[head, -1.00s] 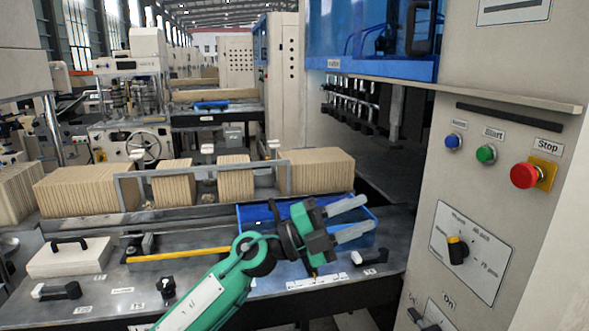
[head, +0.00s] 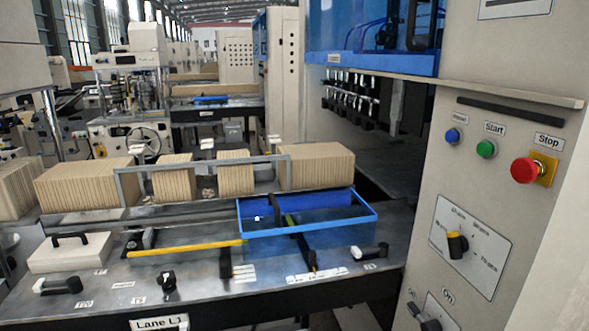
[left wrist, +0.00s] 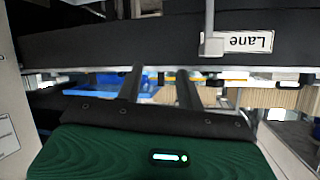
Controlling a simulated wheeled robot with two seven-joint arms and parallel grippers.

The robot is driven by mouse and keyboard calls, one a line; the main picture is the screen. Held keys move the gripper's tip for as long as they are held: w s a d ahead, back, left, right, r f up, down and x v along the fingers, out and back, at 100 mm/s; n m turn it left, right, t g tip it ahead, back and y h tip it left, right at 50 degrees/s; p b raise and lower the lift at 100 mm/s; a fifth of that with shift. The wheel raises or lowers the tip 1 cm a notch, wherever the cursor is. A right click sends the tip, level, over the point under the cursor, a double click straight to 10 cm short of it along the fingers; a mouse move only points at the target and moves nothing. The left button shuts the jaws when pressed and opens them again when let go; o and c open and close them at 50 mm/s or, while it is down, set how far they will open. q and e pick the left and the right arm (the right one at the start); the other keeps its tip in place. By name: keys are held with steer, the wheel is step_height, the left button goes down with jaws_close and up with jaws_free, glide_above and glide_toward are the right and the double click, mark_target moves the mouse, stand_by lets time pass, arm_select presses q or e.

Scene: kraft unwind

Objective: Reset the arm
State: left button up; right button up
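Neither of my arms shows in the head view. In the left wrist view, my left gripper (left wrist: 160,85) shows as two dark fingers standing apart, with nothing visible between them. A green body with a small lit strip lies below them at the bottom of that view. The fingers are near the front of the machine table, below the lane label (left wrist: 248,42) as the picture lies. My right gripper is in neither view.
A white handled box (head: 69,253) is at the left. A control panel with a red stop button (head: 525,170) stands at the right.

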arm_select(q)
steer(key=s+a+f+g, duration=0.2)
steer(key=s+f+g, duration=0.35)
steer(key=s, duration=0.65)
steer(key=s+a+f+g, duration=0.2)
steer(key=s+f+g, duration=0.4)
steer(key=s, duration=0.6)
step_height(320, 180, down, 37)
steer(key=b, duration=0.5)
steer(key=s+a+f+b, duration=0.1)
steer(key=s+a+f, duration=0.1)
steer(key=s+f, duration=0.7)
steer(key=s+a+f+b, duration=0.1)
steer(key=s+f+b, duration=0.1)
steer(key=s+f, duration=0.8)
step_height(320, 180, down, 3)
steer(key=shift+s+a+f+g+b, duration=0.15)
steer(key=shift+s+a+g+b, duration=0.05)
steer(key=shift+a+g+b, duration=0.2)
